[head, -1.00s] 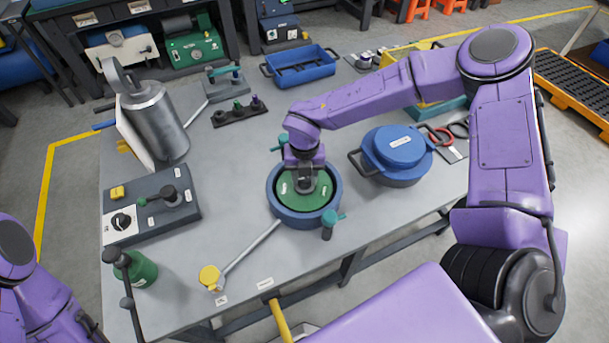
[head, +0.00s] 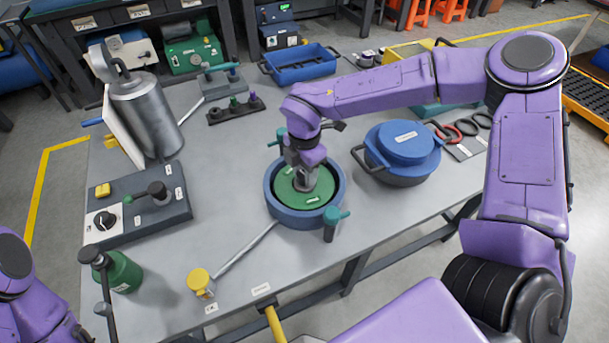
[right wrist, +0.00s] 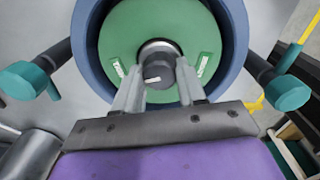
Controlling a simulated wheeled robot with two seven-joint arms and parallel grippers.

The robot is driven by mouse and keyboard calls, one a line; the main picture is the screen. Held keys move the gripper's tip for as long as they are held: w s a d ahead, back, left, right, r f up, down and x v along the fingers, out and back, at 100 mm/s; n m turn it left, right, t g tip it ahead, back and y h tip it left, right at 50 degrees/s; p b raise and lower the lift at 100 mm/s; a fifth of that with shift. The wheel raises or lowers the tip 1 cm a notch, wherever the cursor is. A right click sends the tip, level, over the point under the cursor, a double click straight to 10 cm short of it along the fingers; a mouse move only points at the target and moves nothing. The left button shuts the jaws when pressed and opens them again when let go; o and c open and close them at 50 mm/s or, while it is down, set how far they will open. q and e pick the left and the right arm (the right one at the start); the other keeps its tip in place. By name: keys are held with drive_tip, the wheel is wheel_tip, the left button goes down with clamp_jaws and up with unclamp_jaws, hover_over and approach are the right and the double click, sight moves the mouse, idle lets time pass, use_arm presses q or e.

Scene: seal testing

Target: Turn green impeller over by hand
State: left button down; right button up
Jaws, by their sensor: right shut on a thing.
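The green impeller (head: 289,196) is a round disc lying inside a blue ring-shaped housing (head: 277,214) on the table. In the right wrist view the green disc (right wrist: 130,32) has a grey central hub (right wrist: 157,62) and small raised green blocks with white marks. The blue housing rim (right wrist: 88,62) surrounds it. My right gripper (head: 305,186) points down from above the housing. Its two fingers (right wrist: 158,82) are shut on the hub, one on each side. The left arm shows only in part at the lower left, and its gripper is out of view.
Teal-handled clamps (head: 333,220) stand at the housing's edge. A blue lidded pot (head: 402,150) is close on the right. A rod with a yellow end (head: 200,281) lies in front. A control box (head: 140,208), green bottle (head: 124,270) and metal cylinder (head: 147,112) are on the left.

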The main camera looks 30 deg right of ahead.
drive_tip(key=m+b, duration=0.3)
drive_tip(key=m, duration=0.1)
drive_tip(key=shift+w, duration=0.1)
drive_tip(key=shift+r+m+b, duration=0.1)
drive_tip(key=shift+m+b, duration=0.2)
drive_tip(key=shift+m, duration=0.1)
drive_tip(key=o, duration=1.2)
